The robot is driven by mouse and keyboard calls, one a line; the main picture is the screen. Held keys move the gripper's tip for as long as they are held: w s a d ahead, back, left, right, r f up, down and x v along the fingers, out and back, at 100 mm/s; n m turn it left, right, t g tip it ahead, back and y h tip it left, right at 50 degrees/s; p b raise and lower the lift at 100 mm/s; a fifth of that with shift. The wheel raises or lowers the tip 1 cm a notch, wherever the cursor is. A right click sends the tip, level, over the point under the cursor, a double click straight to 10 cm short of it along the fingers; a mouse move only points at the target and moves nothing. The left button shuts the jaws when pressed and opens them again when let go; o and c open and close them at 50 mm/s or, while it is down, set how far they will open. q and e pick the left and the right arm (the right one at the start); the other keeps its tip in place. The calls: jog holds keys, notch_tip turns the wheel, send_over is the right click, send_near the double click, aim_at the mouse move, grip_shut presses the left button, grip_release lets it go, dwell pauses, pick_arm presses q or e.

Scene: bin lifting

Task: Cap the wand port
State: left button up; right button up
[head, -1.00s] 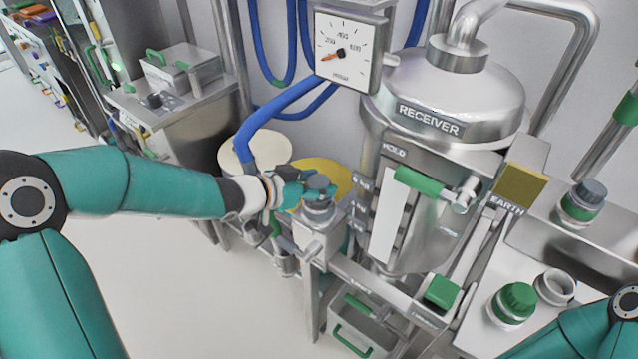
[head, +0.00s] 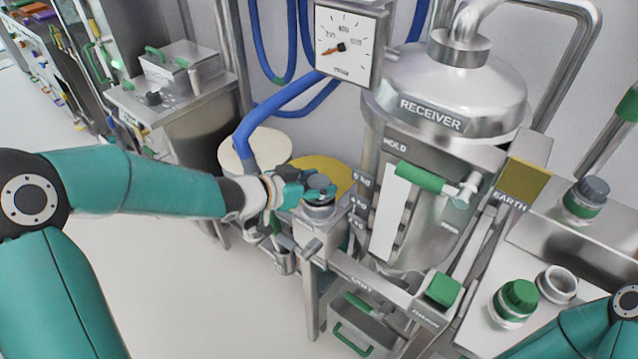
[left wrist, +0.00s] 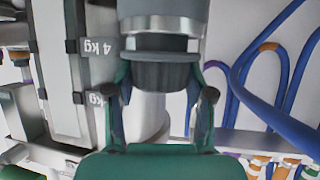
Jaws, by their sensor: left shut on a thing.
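My left gripper (head: 306,190) comes in from the left at the wand port (head: 318,210), a metal fitting on a square post beside the receiver. It is shut on a dark grey cap (head: 320,183) that sits at the top of the port. In the left wrist view the cap (left wrist: 162,72) is between the two fingers, against a grey cylindrical part (left wrist: 162,18). I cannot tell whether the cap is fully seated. My right arm shows at the lower right edge; its gripper is out of view.
The steel receiver (head: 450,90) stands right of the port, with a gauge (head: 345,45) above. Blue hoses (head: 270,112) hang behind. A green-capped jar (head: 515,300), an open jar (head: 557,284) and a grey-lidded jar (head: 585,198) stand on the right. Open floor lies at the left.

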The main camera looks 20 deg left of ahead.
pick_arm(q)
jog(key=shift+s+f+b, duration=0.1)
jog(key=shift+f+b, duration=0.35)
jog(key=shift+f, duration=0.2)
dwell(0.6)
jog(key=o, duration=1.5)
jog(key=shift+c, duration=0.2)
jog(key=shift+r, duration=0.1)
jog(key=shift+s+a+r, duration=0.1)
jog(key=shift+s+a, duration=0.05)
jog(key=shift+a, duration=0.05)
jog(key=v, duration=1.1)
jog(key=shift+s, duration=0.15)
